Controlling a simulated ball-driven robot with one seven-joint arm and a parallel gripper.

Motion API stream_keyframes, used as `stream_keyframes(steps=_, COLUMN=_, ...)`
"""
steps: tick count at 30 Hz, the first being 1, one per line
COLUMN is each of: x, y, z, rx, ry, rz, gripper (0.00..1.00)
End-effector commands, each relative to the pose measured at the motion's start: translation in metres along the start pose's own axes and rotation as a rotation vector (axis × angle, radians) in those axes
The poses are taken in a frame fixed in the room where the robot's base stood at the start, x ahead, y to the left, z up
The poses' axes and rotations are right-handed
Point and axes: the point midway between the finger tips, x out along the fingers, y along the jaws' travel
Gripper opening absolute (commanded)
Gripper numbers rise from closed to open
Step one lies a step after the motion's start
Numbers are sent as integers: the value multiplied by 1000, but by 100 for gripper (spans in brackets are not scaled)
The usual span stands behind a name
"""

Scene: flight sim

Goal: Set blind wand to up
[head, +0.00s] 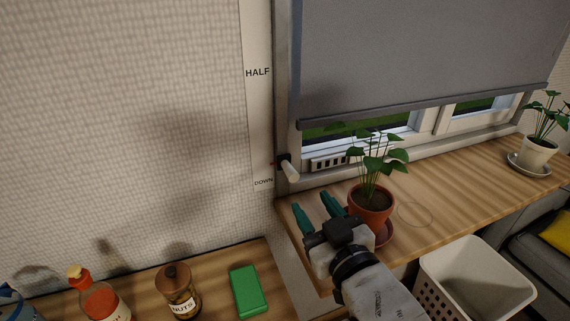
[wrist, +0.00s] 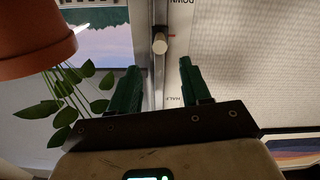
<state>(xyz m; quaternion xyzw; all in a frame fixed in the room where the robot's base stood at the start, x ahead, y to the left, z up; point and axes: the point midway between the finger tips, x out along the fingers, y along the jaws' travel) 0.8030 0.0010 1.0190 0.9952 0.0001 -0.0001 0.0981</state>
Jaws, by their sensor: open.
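The blind wand (head: 290,171) is a short pale knob on a dark mount at the window frame's left edge, beside the DOWN mark of a white label strip (head: 257,115). The HALF mark is higher on the strip. The grey blind (head: 420,50) covers most of the window. My gripper (head: 310,200) is open and empty, below and slightly right of the wand in the head view. In the wrist view, where the lettering is upside down, the wand (wrist: 159,44) appears beyond the fingertips (wrist: 159,66), in line with the gap between them. The fingers appear apart from it.
A potted plant (head: 371,205) stands on the wooden sill close to my gripper's right. A second plant (head: 537,150) is farther right. A white basket (head: 475,280) is below. A red bottle (head: 100,299), nuts jar (head: 178,290) and green box (head: 248,290) stand lower left.

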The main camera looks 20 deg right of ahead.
Motion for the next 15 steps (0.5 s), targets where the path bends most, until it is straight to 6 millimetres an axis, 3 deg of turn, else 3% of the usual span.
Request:
stream_keyframes(steps=5, x=18, y=0, z=-1, rx=-2, ry=1, rz=1, gripper=47)
stream_keyframes(steps=15, x=79, y=0, z=-1, rx=-3, ry=0, rz=0, gripper=47)
